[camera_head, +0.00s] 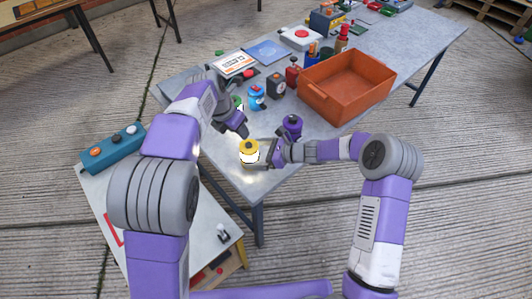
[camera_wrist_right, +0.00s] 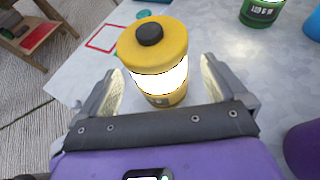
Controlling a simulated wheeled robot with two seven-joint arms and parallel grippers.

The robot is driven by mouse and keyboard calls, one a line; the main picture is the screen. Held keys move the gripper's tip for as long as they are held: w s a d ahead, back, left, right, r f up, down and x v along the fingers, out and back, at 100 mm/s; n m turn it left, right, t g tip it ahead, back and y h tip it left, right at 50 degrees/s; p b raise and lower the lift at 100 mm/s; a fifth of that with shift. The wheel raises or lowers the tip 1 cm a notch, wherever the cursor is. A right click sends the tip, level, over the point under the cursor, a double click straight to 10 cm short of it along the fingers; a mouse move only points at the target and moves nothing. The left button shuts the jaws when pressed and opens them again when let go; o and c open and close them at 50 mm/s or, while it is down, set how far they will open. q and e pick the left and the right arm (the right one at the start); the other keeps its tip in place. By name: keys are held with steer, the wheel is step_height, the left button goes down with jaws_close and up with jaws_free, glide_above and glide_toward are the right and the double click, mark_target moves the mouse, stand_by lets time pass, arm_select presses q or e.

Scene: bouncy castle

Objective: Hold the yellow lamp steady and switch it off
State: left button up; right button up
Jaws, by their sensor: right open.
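The yellow lamp (camera_head: 249,153) stands upright near the front edge of the grey table (camera_head: 215,152). In the right wrist view the lamp (camera_wrist_right: 155,50) has a yellow cap, a black button on top and a bright, glowing white band. My right gripper (camera_wrist_right: 160,82) is open, with one finger on each side of the lamp and a gap showing beside it. In the head view my right gripper (camera_head: 262,154) reaches the lamp from the right. My left gripper (camera_head: 243,130) points down just behind and above the lamp, apart from its top; its finger opening is unclear.
A purple lamp (camera_head: 291,127) stands close to my right gripper. A green lamp (camera_wrist_right: 262,12), a blue lamp (camera_head: 256,97) and an orange crate (camera_head: 347,88) are further back. A teal button box (camera_head: 113,147) lies on the lower white table at left.

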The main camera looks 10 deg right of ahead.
mark_target(249, 154)
steer(key=shift+x, duration=1.6)
steer(key=shift+c, duration=0.2)
steer(key=c, duration=1.2)
arm_select(q)
jaws_close()
arm_select(e)
steer(key=shift+c, duration=0.4)
